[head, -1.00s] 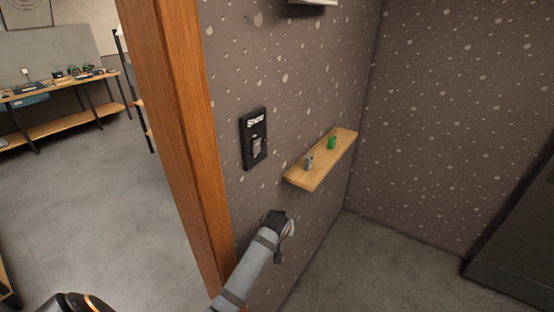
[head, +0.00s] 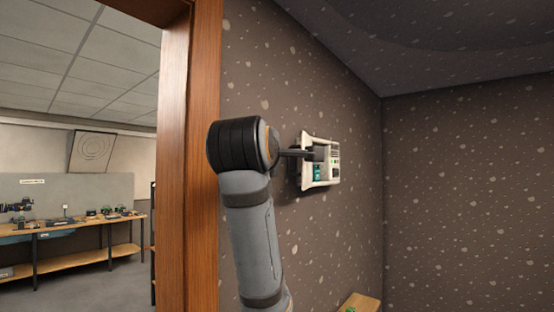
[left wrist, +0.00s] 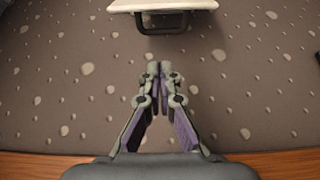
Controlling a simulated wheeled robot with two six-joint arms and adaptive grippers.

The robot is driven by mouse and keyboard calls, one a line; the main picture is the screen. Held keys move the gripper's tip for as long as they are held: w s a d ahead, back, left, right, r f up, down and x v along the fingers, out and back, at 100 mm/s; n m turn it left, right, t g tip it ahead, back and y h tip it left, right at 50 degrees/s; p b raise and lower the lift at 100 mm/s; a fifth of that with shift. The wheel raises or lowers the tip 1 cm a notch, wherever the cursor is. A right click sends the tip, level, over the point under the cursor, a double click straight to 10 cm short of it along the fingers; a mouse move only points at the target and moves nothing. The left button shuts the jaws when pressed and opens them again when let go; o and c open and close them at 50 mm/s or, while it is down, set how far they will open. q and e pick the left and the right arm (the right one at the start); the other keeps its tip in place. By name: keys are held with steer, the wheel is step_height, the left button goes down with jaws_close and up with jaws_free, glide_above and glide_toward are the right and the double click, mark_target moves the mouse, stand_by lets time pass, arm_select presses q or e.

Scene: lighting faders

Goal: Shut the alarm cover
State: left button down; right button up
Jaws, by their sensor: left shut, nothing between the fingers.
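The alarm box (head: 334,176) is a white case on the speckled wall, right of my left wrist in the head view. Its front looks open, with a teal part and small dark and green details showing inside. Which white part is the cover I cannot tell for sure. My left gripper (head: 306,153) reaches right from the wrist and overlaps the box's left side; contact is unclear. In the left wrist view the shut, empty fingers (left wrist: 160,68) point at a white panel (left wrist: 125,6) with a dark handle (left wrist: 163,24), with a gap between. My right gripper is out of view.
A wooden door post (head: 190,170) stands just left of my arm. A small wooden shelf (head: 360,303) juts from the wall below the box. A workbench (head: 75,230) with several items stands far left. The room right of the box is free.

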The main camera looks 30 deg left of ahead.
arm_select(q)
steer(key=p+x, duration=0.5)
steer(key=x, duration=0.4)
steer(key=shift+d, duration=0.2)
steer(key=shift+r, duration=0.1)
steer(key=shift+a, duration=0.1)
